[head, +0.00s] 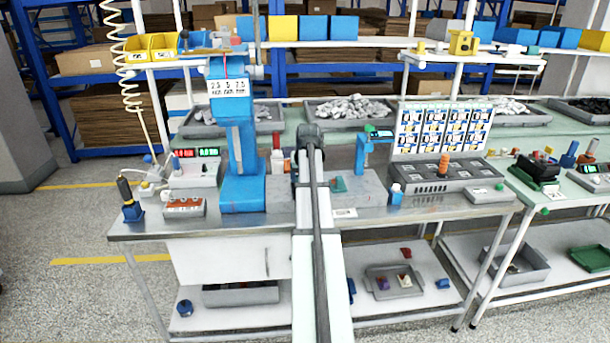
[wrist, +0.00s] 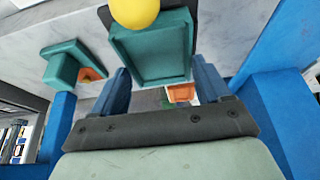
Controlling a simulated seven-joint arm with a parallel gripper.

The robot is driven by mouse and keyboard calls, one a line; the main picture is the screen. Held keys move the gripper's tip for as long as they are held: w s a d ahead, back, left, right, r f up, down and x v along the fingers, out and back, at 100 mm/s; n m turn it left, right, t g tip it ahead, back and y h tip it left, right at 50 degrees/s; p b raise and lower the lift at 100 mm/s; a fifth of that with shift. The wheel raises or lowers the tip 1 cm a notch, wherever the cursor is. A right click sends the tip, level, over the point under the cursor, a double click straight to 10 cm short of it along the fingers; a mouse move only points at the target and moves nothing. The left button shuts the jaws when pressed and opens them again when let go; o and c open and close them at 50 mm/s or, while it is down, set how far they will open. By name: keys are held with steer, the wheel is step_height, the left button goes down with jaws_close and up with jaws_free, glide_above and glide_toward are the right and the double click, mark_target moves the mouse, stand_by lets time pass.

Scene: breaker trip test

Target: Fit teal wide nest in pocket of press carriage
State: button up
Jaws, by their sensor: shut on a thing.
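In the wrist view my gripper (wrist: 160,78) is shut on a teal block with a raised rim, which looks like the teal wide nest (wrist: 150,52). A yellow ball-shaped part (wrist: 134,12) shows at its upper edge. In the head view my arm hides the gripper and held nest. The blue press (head: 238,140) stands left of my arm. A grey slab (head: 372,188), which looks like part of the press carriage, extends right of my arm. Its pocket cannot be made out. The held nest's underside and any contact below it are hidden.
A second, smaller teal piece (head: 338,184) sits on the slab; a teal piece with orange beside it (wrist: 62,64) shows left in the wrist view. A blue post stand (head: 366,150) and grey breaker panel (head: 440,176) stand to the right. Meters (head: 194,170) stand left.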

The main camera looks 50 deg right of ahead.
steer(key=o, duration=1.2)
steer(key=shift+o, duration=0.2)
steer(key=v, duration=1.3)
steer(key=shift+r, duration=0.35)
steer(key=shift+s+a, duration=0.1)
